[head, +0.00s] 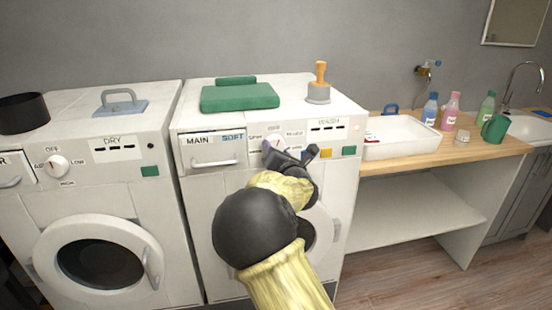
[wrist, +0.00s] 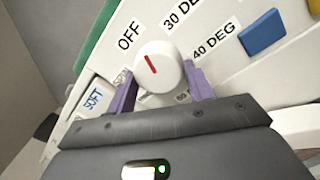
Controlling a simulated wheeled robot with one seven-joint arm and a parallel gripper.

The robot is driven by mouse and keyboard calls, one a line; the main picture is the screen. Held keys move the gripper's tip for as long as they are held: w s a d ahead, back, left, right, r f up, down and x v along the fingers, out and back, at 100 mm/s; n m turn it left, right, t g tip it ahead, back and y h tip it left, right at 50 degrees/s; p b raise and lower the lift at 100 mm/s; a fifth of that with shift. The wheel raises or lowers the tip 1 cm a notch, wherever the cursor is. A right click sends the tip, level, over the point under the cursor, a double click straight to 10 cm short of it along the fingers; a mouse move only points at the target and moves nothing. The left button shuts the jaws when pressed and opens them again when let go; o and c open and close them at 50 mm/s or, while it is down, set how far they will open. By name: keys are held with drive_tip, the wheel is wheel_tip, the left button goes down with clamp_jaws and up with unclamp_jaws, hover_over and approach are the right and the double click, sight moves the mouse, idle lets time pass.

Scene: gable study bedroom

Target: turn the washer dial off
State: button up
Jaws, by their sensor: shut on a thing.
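The washer dial (wrist: 163,72) is a round white knob with a red line on its face, on the front panel of the right-hand machine. In the wrist view the red line points up and slightly left, nearer the OFF label (wrist: 129,36) than the 30 DEG label. My gripper (wrist: 161,88) is shut on the dial, with a purple finger on each side. In the head view my gripper (head: 272,147) is at the panel and hides much of the dial. A label at the dial's lower side is partly covered by the fingers.
The washer (head: 188,215) has a MAIN/SOFT drawer (head: 213,161) left of the dial and blue, yellow and green buttons to its right. A dryer (head: 95,200) with its own dial (head: 57,167) stands left. A wooden counter (head: 470,148) with a white tray and bottles is right.

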drive_tip(key=n+b, duration=0.2)
drive_tip(key=n, duration=0.2)
drive_tip(key=shift+f+b, duration=0.2)
drive_tip(key=shift+b, duration=0.2)
drive_tip(key=shift+d, duration=0.1)
drive_tip(key=o, duration=1)
drive_tip(key=shift+r, duration=0.1)
drive_tip(key=v, duration=1.7)
drive_tip(key=shift+s+r, duration=0.15)
drive_tip(key=shift+r, duration=0.15)
drive_tip(key=shift+d, duration=0.1)
